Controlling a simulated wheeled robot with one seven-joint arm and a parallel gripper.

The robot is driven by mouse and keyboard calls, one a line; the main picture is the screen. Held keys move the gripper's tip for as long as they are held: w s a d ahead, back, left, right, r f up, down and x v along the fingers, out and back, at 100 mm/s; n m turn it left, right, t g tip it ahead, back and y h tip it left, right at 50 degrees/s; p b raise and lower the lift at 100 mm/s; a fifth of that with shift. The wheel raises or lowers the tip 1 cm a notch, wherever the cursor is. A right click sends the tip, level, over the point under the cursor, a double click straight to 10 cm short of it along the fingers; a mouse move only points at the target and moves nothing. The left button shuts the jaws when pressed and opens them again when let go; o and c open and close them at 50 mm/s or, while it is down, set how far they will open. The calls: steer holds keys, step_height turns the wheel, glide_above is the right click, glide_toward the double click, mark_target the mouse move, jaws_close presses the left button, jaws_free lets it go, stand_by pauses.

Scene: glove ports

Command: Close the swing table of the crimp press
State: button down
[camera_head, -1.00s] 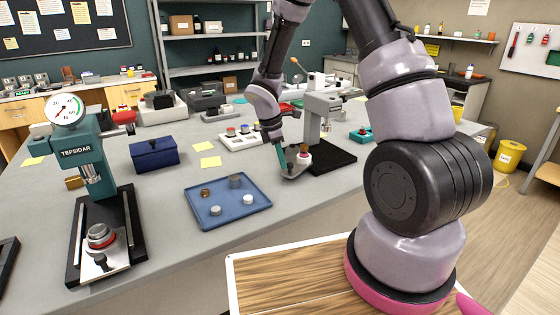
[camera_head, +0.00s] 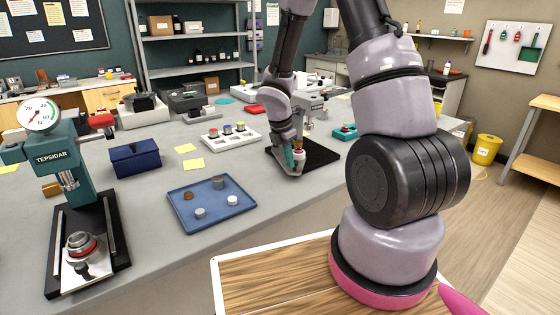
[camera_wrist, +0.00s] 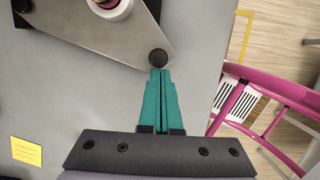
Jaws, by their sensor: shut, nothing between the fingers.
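The crimp press (camera_head: 312,101) is grey and stands on a black base plate (camera_head: 322,157) at the middle of the bench, partly hidden behind my arm. In the wrist view its swing table is a grey metal plate (camera_wrist: 90,32) with a white round holder (camera_wrist: 112,8) on it and a dark round knob (camera_wrist: 159,58) at its near corner. This corner juts past the black base. My gripper (camera_wrist: 160,71) is shut and empty, its teal fingertips at the knob, seemingly touching it. In the head view my gripper (camera_head: 294,160) is at the front of the base.
A teal gauge press (camera_head: 60,155) stands at the left. A blue tray (camera_head: 235,212) with several small parts lies in front; a dark blue box (camera_head: 143,157) and a white rack (camera_head: 232,137) are behind it. A pink-framed item (camera_wrist: 250,100) shows below the bench edge.

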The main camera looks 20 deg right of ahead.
steer(key=d+n, duration=0.1)
steer(key=d, duration=0.2)
steer(key=d+n, duration=0.2)
steer(key=d, duration=0.1)
steer(key=shift+w+d+t, duration=0.15)
steer(key=shift+d+t, duration=0.1)
steer(key=shift+t, duration=0.15)
steer(key=w+d+n, duration=0.1)
steer(key=d, duration=0.1)
steer(key=d+n, duration=0.1)
steer(key=d, duration=0.1)
steer(key=w+d+n+y, duration=0.1)
steer(key=d+n, duration=0.1)
steer(key=shift+w+d+t, duration=0.25)
steer(key=shift+w+t, duration=0.05)
steer(key=shift+w, duration=0.05)
steer(key=shift+w+d+n, duration=0.3)
steer(key=shift+w+d, duration=0.1)
steer(key=shift+d, duration=0.15)
steer(key=shift+w+d, duration=0.7)
steer(key=shift+d, duration=0.15)
